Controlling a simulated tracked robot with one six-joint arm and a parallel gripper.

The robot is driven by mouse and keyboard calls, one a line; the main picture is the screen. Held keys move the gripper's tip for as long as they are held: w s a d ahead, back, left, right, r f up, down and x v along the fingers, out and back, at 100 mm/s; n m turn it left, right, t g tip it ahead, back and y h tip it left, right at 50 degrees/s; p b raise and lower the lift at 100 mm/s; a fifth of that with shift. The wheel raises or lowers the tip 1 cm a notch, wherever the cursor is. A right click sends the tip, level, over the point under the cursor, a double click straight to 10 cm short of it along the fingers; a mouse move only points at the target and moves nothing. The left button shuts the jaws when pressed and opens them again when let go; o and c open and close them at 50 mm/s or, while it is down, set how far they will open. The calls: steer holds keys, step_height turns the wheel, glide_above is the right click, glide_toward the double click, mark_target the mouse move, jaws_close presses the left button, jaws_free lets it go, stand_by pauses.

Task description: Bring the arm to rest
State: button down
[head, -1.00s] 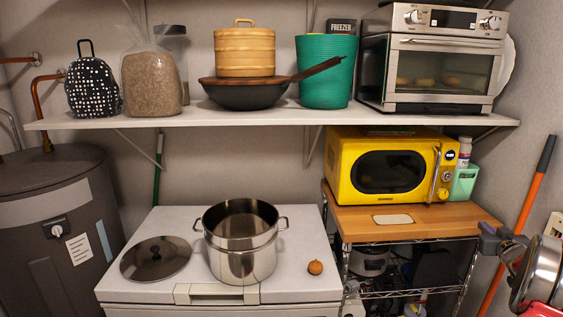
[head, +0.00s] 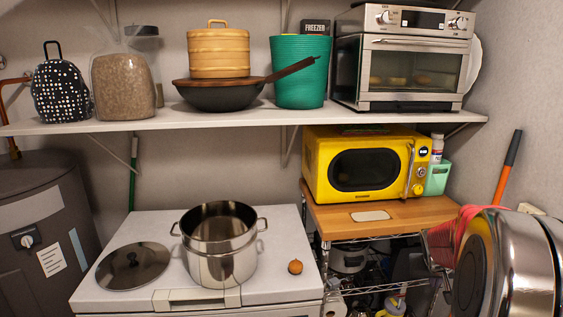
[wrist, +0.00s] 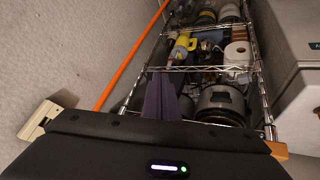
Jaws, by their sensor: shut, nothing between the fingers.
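My gripper (wrist: 160,97) shows in the wrist view as dark purple fingers close together, shut and empty, above the front of a wire shelf rack. They touch nothing that I can see. In the head view my arm's shiny round links (head: 505,265) fill the lower right corner, in front of the right wall and partly over the rack. My fingers are not clearly visible there.
A steel pot (head: 220,243), a lid (head: 133,266) and an onion (head: 295,267) rest on the white washer top (head: 160,226). A yellow microwave (head: 367,168) stands on the wooden rack top (head: 400,208). An orange-handled pole (wrist: 130,58) leans beside the wire rack (wrist: 190,69).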

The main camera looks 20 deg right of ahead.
steer(key=s+a+r+n+y, duration=0.2)
steer(key=s+a, duration=0.3)
steer(key=a, duration=0.8)
steer(key=s+a+r+n+t+y, duration=0.1)
steer(key=s+a, duration=0.4)
steer(key=a, duration=0.9)
steer(key=s+a+r+n+y, duration=0.2)
steer(key=s+a+r, duration=0.3)
steer(key=a, duration=0.8)
steer(key=shift+s+a+r+n+y, duration=0.15)
steer(key=shift+s+r+n+y, duration=0.15)
steer(key=shift+n, duration=0.3)
